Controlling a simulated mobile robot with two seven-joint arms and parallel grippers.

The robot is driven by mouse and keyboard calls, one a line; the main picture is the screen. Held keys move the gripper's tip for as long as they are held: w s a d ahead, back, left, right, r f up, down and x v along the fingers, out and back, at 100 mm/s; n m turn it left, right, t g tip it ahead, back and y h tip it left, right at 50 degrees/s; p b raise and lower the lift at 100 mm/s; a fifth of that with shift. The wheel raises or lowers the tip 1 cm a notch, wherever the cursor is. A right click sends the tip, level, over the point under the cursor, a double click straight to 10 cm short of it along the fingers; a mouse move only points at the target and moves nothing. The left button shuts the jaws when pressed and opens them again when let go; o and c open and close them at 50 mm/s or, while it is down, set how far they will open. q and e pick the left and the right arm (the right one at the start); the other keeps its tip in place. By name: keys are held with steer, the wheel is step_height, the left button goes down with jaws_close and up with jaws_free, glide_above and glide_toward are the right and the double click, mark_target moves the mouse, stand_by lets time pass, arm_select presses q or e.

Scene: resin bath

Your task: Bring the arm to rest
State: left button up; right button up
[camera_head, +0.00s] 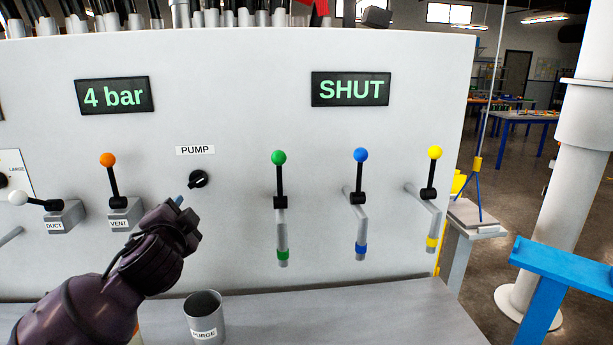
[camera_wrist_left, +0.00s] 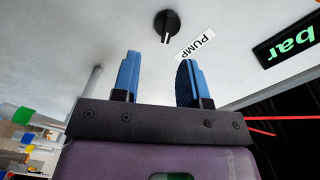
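My left arm comes in from the lower left in the head view. Its gripper (camera_head: 181,201) is in front of the panel, just below and left of the black PUMP knob (camera_head: 198,179). In the left wrist view the two blue fingers of this gripper (camera_wrist_left: 158,77) stand apart with nothing between them. The PUMP knob (camera_wrist_left: 168,24) shows beyond the fingertips there, apart from them. My right gripper is not in view.
The panel (camera_head: 233,110) carries orange VENT (camera_head: 107,160), white DUCT (camera_head: 18,198), green (camera_head: 279,158), blue (camera_head: 360,155) and yellow (camera_head: 435,152) levers. Displays read "4 bar" (camera_head: 114,96) and "SHUT" (camera_head: 350,89). A PURGE cup (camera_head: 204,312) stands on the grey ledge (camera_head: 350,310), clear to its right.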

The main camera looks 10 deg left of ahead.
arm_select(q)
steer(key=s+f+n+g+h, duration=0.15)
steer(key=s+f+g, duration=0.25)
steer(key=s+f, duration=0.5)
steer(key=s+f+n+g+y, duration=0.1)
steer(key=s+f+n+g, duration=0.2)
steer(key=s+f, duration=0.6)
steer(key=s+d+f+n+g+h, duration=0.1)
steer(key=s+f+n+g, duration=0.15)
steer(key=s+f, duration=0.5)
steer(key=s+d+f+n+g+h, duration=0.2)
steer(key=s+f+g, duration=0.2)
steer(key=s, duration=0.7)
steer(key=w+f+t+b, duration=0.3)
steer(key=w+f+t, duration=0.4)
steer(key=f, duration=0.6)
steer(key=shift+w+m+t, duration=0.35)
steer(key=shift+m+t, duration=0.05)
steer(key=shift+t, duration=0.05)
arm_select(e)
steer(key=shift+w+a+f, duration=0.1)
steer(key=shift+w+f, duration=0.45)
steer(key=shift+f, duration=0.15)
